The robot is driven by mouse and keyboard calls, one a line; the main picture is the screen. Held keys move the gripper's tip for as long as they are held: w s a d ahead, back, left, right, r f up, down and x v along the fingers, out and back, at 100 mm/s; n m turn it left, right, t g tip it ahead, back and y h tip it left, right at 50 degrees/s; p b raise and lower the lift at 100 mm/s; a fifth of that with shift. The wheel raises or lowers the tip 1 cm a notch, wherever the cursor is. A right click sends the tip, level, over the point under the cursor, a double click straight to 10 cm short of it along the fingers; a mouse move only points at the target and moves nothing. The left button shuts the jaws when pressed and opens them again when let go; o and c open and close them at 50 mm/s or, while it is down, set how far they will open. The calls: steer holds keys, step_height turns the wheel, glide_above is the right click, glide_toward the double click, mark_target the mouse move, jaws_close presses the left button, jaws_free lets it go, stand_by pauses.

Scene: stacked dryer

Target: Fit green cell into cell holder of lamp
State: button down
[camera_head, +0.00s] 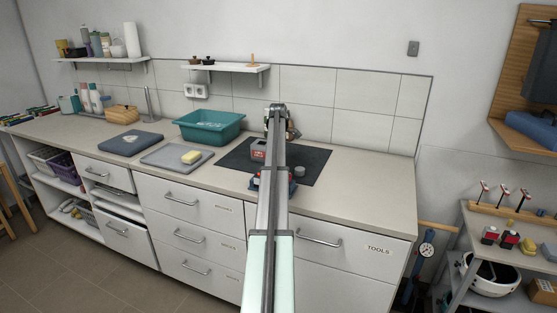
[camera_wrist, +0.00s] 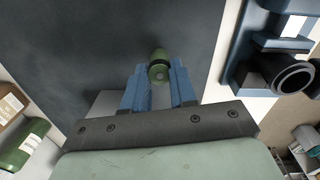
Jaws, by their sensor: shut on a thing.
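In the wrist view, my gripper (camera_wrist: 159,82) has its blue fingers shut on a small green cell (camera_wrist: 158,57). The cell sticks out past the fingertips, with one round end facing the camera. A blue fixture with an open, dark-rimmed round tube (camera_wrist: 291,77) is at the right edge, apart from the cell; it looks like the lamp's holder, but it is cut off by the frame. In the head view, my arm reaches over the dark mat (camera_head: 314,160) and hides part of it. A blue item (camera_head: 254,183) shows partly behind the arm; the cell is not clear there.
A red and grey item (camera_head: 258,150) and a small grey round piece (camera_head: 299,171) are on the mat. The counter (camera_head: 365,185) right of the mat is clear.

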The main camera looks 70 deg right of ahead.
step_height(320, 180, up, 7)
steer(key=shift+f, duration=0.1)
steer(key=a+r+n, duration=0.3)
steer(key=a, duration=0.4)
steer(key=a+r+n, duration=0.2)
steer(key=a+r, duration=0.2)
steer(key=a, duration=0.2)
steer(key=shift+a+f+n, duration=0.25)
steer(key=shift+f+n, duration=1.1)
steer(key=shift+f, duration=0.5)
steer(key=shift+a+f+n, duration=0.2)
steer(key=shift+f+n, duration=1.2)
steer(key=shift+f, duration=0.4)
steer(key=shift+a+f+n, duration=0.25)
steer(key=shift+f+n, duration=1.1)
steer(key=shift+f, duration=0.5)
steer(key=shift+f, duration=0.15)
steer(key=c, duration=0.9)
jaws_free()
